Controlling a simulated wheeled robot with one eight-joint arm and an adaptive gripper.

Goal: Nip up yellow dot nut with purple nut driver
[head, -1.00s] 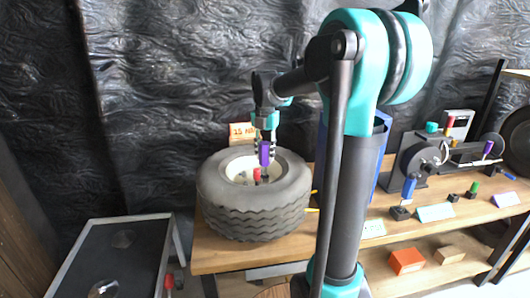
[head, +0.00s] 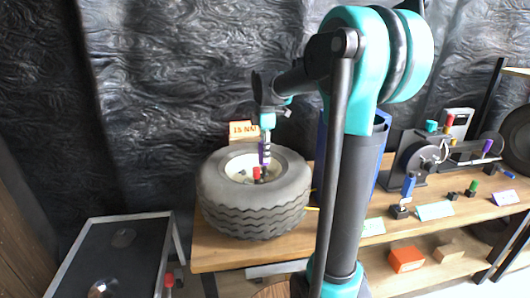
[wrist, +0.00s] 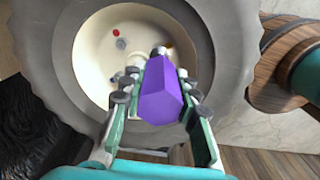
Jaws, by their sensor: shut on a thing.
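My gripper (wrist: 160,110) is shut on the purple nut driver (wrist: 160,92), whose handle fills the middle of the wrist view. In the head view the purple driver (head: 262,156) is held over the wheel (head: 255,215), which lies flat on the bench. The driver's metal end (wrist: 159,51) points into the pale hub (wrist: 100,58); whether it touches a nut cannot be told. A small yellowish spot (wrist: 170,45) shows beside that end. A red dot (wrist: 116,32) and a grey nut (wrist: 120,43) lie further left in the hub.
A red-topped piece (head: 256,173) shows at the hub in the head view. A "15 NM" card (head: 241,129) stands behind the wheel. A machine (head: 425,155) and coloured tools occupy the right of the bench (head: 220,257). A dark-topped stand (head: 120,255) is at left.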

